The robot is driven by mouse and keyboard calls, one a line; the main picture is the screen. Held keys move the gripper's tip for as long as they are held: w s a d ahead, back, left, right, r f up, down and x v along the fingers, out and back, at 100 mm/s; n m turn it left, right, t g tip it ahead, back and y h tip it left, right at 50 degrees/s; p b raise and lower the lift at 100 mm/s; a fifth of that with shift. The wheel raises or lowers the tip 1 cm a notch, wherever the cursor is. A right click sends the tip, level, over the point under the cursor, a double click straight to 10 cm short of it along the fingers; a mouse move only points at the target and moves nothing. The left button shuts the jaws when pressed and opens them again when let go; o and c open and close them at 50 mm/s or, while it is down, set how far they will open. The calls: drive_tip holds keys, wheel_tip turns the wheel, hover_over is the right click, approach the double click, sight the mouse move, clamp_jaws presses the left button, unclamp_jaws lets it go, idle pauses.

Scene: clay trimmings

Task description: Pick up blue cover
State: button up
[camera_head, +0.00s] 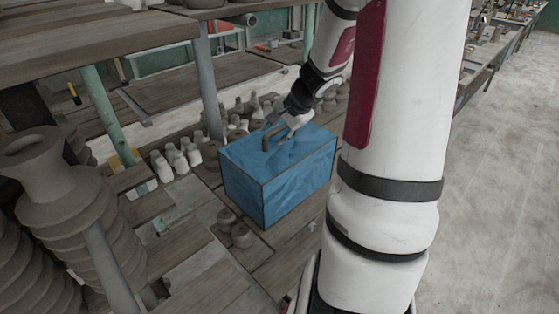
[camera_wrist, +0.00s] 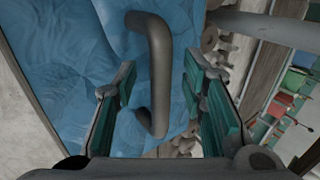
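The blue cover (camera_head: 282,177) is box-shaped with dark edges and stands on a low wooden shelf in the head view. A grey-brown bar handle (camera_head: 268,138) rises from its top. In the wrist view the blue cover (camera_wrist: 60,62) fills the left side, and the handle (camera_wrist: 157,80) stands between my finger pads. My gripper (camera_wrist: 158,97) is open, with green pads on either side of the handle and a visible gap to each. In the head view my gripper (camera_head: 283,128) is just above the cover's top, partly hiding the handle's upper end.
A grey post (camera_head: 208,83) rises close behind. Stacked clay pots (camera_head: 70,190) stand at left. The floor (camera_head: 500,190) at right is clear.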

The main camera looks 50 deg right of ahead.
clamp_jaws()
